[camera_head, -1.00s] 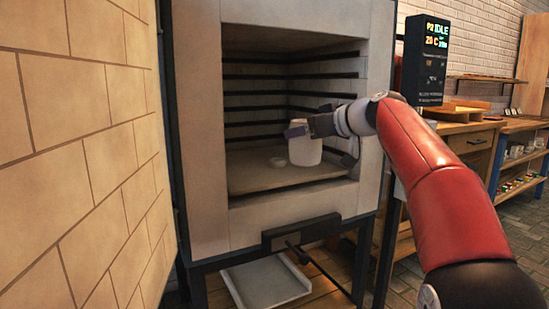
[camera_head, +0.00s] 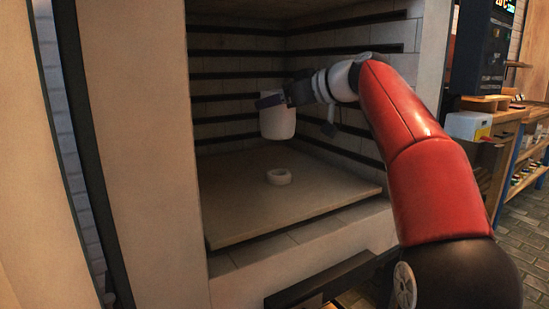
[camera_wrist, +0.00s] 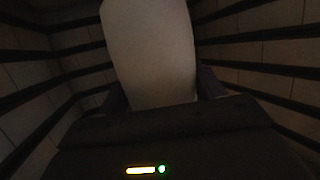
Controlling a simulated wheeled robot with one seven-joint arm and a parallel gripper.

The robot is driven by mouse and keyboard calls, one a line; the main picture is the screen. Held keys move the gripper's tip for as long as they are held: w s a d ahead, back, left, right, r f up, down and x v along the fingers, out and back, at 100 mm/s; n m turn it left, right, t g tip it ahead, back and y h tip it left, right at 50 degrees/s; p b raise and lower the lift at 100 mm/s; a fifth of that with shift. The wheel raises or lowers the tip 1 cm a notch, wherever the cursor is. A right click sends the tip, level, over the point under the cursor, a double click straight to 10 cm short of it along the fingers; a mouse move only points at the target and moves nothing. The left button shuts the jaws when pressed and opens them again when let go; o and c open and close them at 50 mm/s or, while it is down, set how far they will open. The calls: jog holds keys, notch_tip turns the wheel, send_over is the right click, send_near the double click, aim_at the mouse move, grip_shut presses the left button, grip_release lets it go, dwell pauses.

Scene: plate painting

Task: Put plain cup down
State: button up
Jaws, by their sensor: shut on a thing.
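The plain white cup (camera_head: 278,124) is held upright in the air inside the kiln, above its floor shelf (camera_head: 240,219). My gripper (camera_head: 270,101) is shut on the cup near its rim. In the wrist view the pale cup (camera_wrist: 152,55) fills the upper middle, between the dark fingers of my gripper (camera_wrist: 158,95). A small white ring-shaped piece (camera_head: 278,177) lies on the shelf below the cup, with a clear gap between them.
The kiln's side wall (camera_head: 143,150) stands at the left. Dark ledges (camera_head: 235,98) line the inner walls. The shelf is bare around the ring. A dark control box (camera_head: 484,50) and a wooden bench (camera_head: 510,116) stand at the right.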

aim_at(290, 137)
notch_tip(290, 137, down, 9)
jog(key=b, duration=0.3)
jog(key=shift+s+r, duration=0.15)
jog(key=o, duration=1.1)
jog(key=shift+o, duration=0.3)
jog(key=shift+d, duration=0.15)
jog(key=v, duration=1.1)
jog(key=shift+s+d+r, duration=0.2)
jog(key=shift+s+d, duration=0.05)
